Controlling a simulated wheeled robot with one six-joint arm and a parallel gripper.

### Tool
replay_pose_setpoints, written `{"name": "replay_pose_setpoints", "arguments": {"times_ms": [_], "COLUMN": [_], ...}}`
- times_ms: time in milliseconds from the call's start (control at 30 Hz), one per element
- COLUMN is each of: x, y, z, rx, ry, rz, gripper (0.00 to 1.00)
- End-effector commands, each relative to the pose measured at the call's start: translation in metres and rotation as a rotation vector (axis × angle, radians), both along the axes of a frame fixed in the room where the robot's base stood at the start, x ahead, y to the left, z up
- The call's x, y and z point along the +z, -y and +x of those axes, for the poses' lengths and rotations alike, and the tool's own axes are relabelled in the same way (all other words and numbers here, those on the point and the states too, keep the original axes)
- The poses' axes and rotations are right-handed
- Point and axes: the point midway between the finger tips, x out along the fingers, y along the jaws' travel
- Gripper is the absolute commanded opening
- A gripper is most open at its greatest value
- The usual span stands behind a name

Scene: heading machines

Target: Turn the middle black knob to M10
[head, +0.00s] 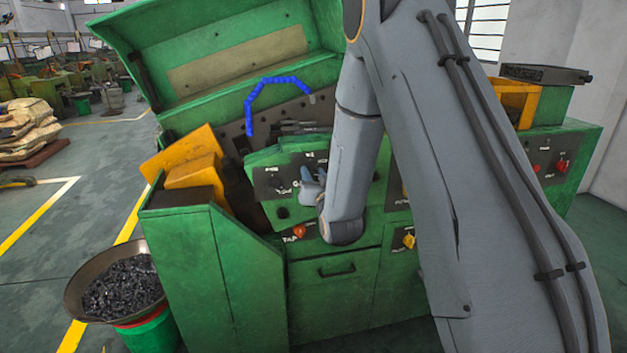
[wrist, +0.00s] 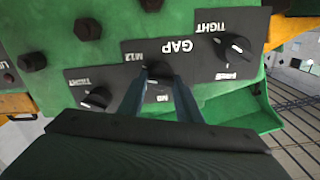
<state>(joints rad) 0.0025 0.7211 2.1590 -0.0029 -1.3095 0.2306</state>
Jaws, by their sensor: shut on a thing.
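The middle black knob (wrist: 157,72) sits on a dark plate (wrist: 196,66) lettered GAP, with what looks like M12 at its upper left and a small M mark below it. My gripper (wrist: 159,78) is shut on this knob, one finger on each side. The fingers and knob edge hide the pointer, so I cannot tell its setting. In the head view my gripper (head: 313,188) is at the green machine's front panel, and my arm hides much of it and the knob.
A left black knob (wrist: 97,97) and a right black knob (wrist: 235,48) stand close on either side. Dark bolts (wrist: 88,29) stick out above. A red knob (head: 299,231) is below on the machine. A pan of dark metal parts (head: 118,289) stands at the left.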

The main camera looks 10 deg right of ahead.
Motion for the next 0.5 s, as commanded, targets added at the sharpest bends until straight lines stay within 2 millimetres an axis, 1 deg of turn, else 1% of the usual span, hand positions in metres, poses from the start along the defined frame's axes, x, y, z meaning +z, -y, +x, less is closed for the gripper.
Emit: {"name": "replay_pose_setpoints", "arguments": {"times_ms": [33,500], "x": [-0.0026,-0.002], "y": [0.0001,-0.0014], "z": [0.0007,0.0005], "rx": [-0.001,-0.001], "ry": [0.001,0.001], "rz": [-0.042,-0.472], "gripper": [0.09,0.09]}}
